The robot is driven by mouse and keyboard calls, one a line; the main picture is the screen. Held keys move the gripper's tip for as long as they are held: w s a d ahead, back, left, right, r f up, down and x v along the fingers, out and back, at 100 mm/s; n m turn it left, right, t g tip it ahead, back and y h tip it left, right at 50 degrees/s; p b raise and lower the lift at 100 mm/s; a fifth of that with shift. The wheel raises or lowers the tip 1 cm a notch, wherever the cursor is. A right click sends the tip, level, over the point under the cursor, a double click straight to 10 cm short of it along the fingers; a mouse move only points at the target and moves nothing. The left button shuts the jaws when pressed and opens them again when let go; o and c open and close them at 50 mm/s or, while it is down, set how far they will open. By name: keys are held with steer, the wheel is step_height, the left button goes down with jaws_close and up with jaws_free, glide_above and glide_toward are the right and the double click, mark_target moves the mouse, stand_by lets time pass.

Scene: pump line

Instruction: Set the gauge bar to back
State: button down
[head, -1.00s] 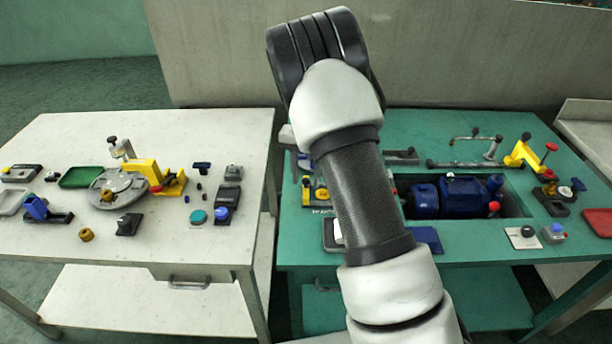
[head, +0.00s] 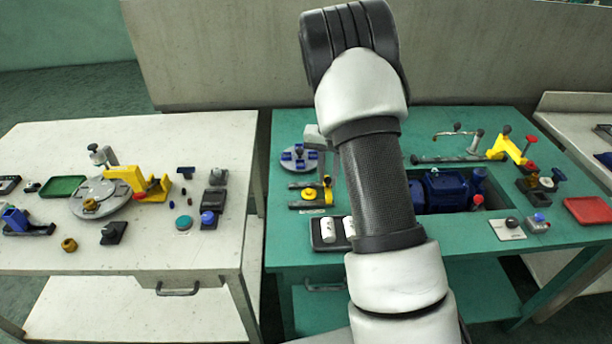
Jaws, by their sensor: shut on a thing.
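I cannot tell for certain which part is the gauge bar. A dark fixture with a yellow round piece (head: 309,193) and a small yellow upright (head: 328,188) is on the green table, just left of my arm. A long dark bar (head: 447,159) lies at the back of the same table, right of my arm. My arm stands in front of the table's middle and covers part of it. My gripper's fingers are hidden behind the arm, so their grip and place do not show.
A round grey-and-blue disc (head: 299,159) and a dark tray with white cylinders (head: 328,233) are left of my arm. A blue pump (head: 441,190) sits in the recess. A red tray (head: 588,210) is at the right. The white table (head: 60,150) bears several parts.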

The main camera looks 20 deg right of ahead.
steer(key=shift+s+d, duration=0.1)
steer(key=shift+d, duration=0.5)
steer(key=c, duration=1.6)
jaws_free()
steer(key=shift+d, duration=0.15)
steer(key=shift+r, duration=0.1)
steer(key=shift+r, duration=0.25)
step_height(320, 180, up, 17)
steer(key=shift+f+p, duration=0.1)
steer(key=shift+p, duration=0.95)
